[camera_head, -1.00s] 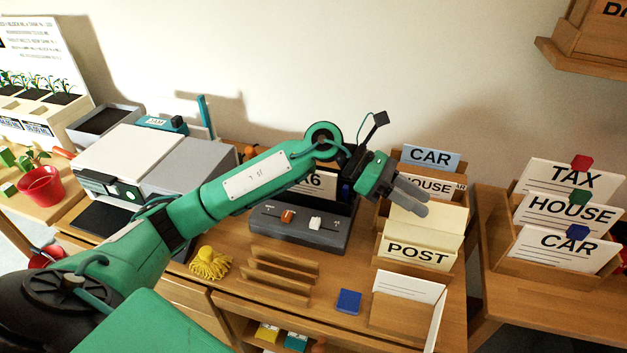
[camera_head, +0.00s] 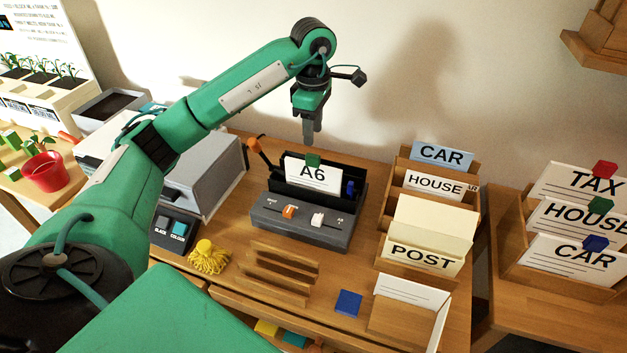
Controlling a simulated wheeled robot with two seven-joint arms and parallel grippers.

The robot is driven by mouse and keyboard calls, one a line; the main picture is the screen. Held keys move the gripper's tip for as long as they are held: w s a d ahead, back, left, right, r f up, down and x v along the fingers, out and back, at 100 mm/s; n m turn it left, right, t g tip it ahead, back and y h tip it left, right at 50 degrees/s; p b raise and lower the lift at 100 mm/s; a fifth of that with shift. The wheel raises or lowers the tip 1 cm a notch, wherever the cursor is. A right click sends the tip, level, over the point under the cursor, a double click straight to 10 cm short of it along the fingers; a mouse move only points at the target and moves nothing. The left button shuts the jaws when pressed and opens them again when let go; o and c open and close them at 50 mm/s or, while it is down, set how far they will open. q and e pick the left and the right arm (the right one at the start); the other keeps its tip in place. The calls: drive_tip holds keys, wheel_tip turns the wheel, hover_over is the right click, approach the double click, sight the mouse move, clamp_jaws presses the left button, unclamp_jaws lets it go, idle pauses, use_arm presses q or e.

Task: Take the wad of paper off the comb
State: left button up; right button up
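A white sheet or wad of paper marked A6 (camera_head: 311,173) stands upright in a dark machine (camera_head: 301,231) with a grey front. I take this to be the wad; the comb itself I cannot make out. A small green block (camera_head: 313,159) shows at the paper's top edge. My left gripper (camera_head: 309,141) points down just above the green block and paper, apparently apart from them. Its fingers are seen edge-on, close together, so their opening is unclear. Nothing shows held in them. My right gripper is not in view.
An orange-tipped lever (camera_head: 254,145) rises at the machine's left. A wooden sorter (camera_head: 417,257) with CAR, HOUSE and POST cards stands to the right. A yellow tasselled thing (camera_head: 208,260), wooden slats (camera_head: 277,277) and a blue block (camera_head: 348,302) lie in front.

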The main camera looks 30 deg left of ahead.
sight(313, 155)
use_arm(q)
wheel_tip(313, 155, down, 6)
drive_tip(key=shift+f, duration=0.15)
wheel_tip(313, 155, down, 3)
drive_tip(key=shift+f+p, duration=0.15)
drive_tip(key=shift+p, duration=0.3)
drive_tip(key=shift+f, duration=0.65)
clamp_jaws()
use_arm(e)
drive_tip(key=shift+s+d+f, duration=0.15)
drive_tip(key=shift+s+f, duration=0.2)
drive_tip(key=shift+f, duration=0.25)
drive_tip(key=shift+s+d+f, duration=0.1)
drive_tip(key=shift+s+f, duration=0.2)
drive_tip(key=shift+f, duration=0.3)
